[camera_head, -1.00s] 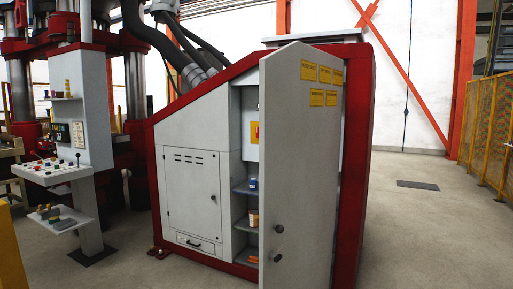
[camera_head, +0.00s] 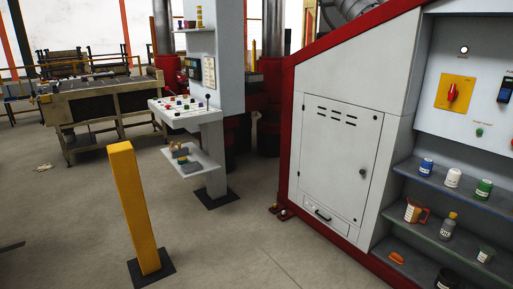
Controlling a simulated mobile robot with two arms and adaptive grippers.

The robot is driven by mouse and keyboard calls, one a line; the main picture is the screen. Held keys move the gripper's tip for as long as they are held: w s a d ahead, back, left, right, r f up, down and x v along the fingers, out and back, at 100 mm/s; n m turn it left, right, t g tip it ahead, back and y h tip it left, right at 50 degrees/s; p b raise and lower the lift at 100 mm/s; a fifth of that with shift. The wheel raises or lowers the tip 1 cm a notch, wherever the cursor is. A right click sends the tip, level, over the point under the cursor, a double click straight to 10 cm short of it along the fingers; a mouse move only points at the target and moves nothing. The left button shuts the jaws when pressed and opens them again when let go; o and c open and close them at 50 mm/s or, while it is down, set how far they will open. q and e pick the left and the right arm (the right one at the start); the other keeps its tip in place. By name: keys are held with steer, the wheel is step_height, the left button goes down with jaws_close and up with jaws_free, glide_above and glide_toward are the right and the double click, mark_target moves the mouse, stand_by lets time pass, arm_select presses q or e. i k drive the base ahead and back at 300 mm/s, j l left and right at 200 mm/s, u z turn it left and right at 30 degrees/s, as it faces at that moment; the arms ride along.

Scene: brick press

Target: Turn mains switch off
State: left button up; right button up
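The mains switch is a red rotary knob (camera_head: 452,93) on a yellow plate (camera_head: 444,103), on the light panel inside the open cabinet at the upper right of the head view. The knob looks roughly upright. A small white lamp (camera_head: 464,50) sits above the plate and a green button (camera_head: 479,131) sits below it to the right. Neither of my grippers shows in the head view.
Shelves (camera_head: 460,191) under the panel hold several cans, a measuring jug (camera_head: 414,211) and a bottle (camera_head: 448,225). A yellow post (camera_head: 136,208) stands at the left, near a control console (camera_head: 186,113). The floor between post and cabinet is clear.

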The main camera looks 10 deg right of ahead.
mark_target(453, 93)
steer(key=i+z, duration=0.15)
steer(key=i, duration=0.4)
steer(key=i+j+z, duration=0.1)
steer(key=i, duration=0.5)
steer(key=i+j+z, duration=0.15)
steer(key=i, duration=0.4)
steer(key=i+j+z, duration=0.15)
steer(key=i, duration=0.4)
